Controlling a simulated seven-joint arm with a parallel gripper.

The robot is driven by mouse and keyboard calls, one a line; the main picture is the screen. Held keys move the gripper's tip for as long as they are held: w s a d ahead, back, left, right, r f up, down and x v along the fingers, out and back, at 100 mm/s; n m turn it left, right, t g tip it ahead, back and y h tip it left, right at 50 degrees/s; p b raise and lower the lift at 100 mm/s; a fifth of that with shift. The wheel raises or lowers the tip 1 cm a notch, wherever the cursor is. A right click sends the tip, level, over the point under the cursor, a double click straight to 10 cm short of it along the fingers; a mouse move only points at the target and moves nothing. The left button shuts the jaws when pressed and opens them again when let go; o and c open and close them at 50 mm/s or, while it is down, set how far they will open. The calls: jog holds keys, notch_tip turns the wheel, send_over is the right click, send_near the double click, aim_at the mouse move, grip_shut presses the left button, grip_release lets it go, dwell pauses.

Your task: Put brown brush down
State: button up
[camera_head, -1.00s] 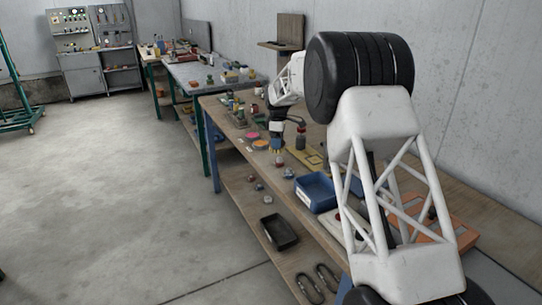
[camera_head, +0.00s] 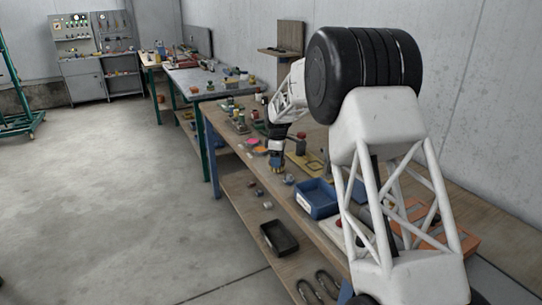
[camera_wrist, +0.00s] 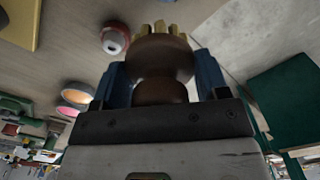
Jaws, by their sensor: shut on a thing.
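My gripper (camera_wrist: 163,85) is shut on the brown brush (camera_wrist: 160,62) in the wrist view. The brush has a round brown handle between the blue fingers and pale yellow bristles pointing away from me. In the head view my gripper (camera_head: 277,158) is small and hangs low over the near edge of the wooden workbench (camera_head: 318,228). The brush is hard to make out there. Whether the bristles touch the bench I cannot tell.
A red and white round item (camera_wrist: 115,38) is close beside the brush. Pink and orange discs (camera_head: 257,149) lie left of my gripper. A yellow plate (camera_head: 304,164) and a blue bin (camera_head: 317,199) are to the right. A dark tray (camera_head: 279,238) sits on the lower shelf.

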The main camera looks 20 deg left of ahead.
jog(key=shift+w+a+f, duration=0.2)
jog(key=shift+w+a, duration=0.95)
jog(key=shift+w, duration=1.1)
jog(key=shift+w+a+f, duration=0.25)
jog(key=shift+w+a, duration=0.85)
jog(key=shift+w, duration=1.2)
jog(key=shift+w+a+f, duration=0.2)
jog(key=shift+w+a, duration=0.95)
jog(key=shift+w, duration=1.1)
jog(key=shift+f, duration=1.8)
jog(key=shift+f, duration=0.15)
jog(key=o, duration=0.8)
notch_tip(320, 180, up, 12)
jog(key=shift+r, duration=0.15)
